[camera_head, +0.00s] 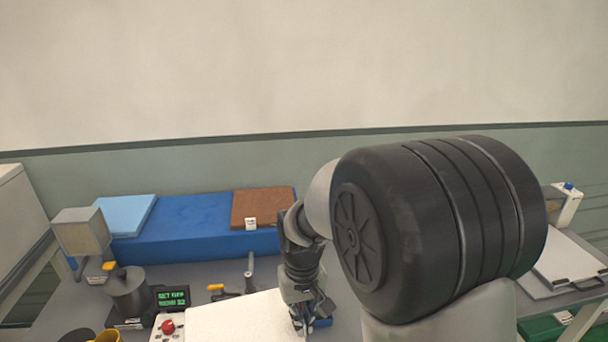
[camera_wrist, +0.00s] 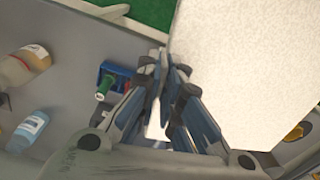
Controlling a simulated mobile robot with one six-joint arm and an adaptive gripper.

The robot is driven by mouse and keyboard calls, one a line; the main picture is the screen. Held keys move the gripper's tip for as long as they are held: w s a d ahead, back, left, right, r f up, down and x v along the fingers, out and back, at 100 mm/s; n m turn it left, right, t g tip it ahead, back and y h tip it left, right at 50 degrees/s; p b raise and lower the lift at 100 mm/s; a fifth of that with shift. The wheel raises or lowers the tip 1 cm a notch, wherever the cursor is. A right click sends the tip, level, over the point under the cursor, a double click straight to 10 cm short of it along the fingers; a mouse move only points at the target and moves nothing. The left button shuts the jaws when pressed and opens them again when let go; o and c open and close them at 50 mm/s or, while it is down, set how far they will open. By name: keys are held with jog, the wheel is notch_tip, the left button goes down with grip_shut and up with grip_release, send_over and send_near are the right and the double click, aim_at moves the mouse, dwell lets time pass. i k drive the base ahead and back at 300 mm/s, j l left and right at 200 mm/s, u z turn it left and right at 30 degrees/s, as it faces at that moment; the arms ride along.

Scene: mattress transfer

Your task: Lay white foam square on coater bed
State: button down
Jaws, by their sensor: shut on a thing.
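The white foam square (camera_head: 243,318) is at the bottom middle of the head view, partly cut off by the frame. It fills the upper right of the wrist view (camera_wrist: 245,70), hanging out to the right of the fingers. My gripper (camera_head: 305,318) is at the foam's right edge in the head view. In the wrist view the fingers (camera_wrist: 168,65) are closed together at the foam's near edge, shut on it. The exact contact is partly hidden by the fingers. A flat white plate with dark clips (camera_head: 570,262) at the far right may be the coater bed; I cannot tell.
A blue block (camera_head: 190,215) at the back carries a light blue square (camera_head: 124,213) and a brown square (camera_head: 262,207). A dark pot (camera_head: 130,292), a green-lit display (camera_head: 173,298) and a red knob (camera_head: 168,327) stand at left. Bottles (camera_wrist: 30,125) lie left in the wrist view.

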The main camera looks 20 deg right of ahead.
aim_at(552, 251)
jog(key=k+l+z, duration=0.1)
jog(key=l, duration=2.4)
jog(key=l+z, duration=0.1)
jog(key=l, duration=1)
jog(key=i+l+z, duration=0.1)
jog(key=l, duration=1)
jog(key=i, duration=0.3)
jog(key=l, duration=0.05)
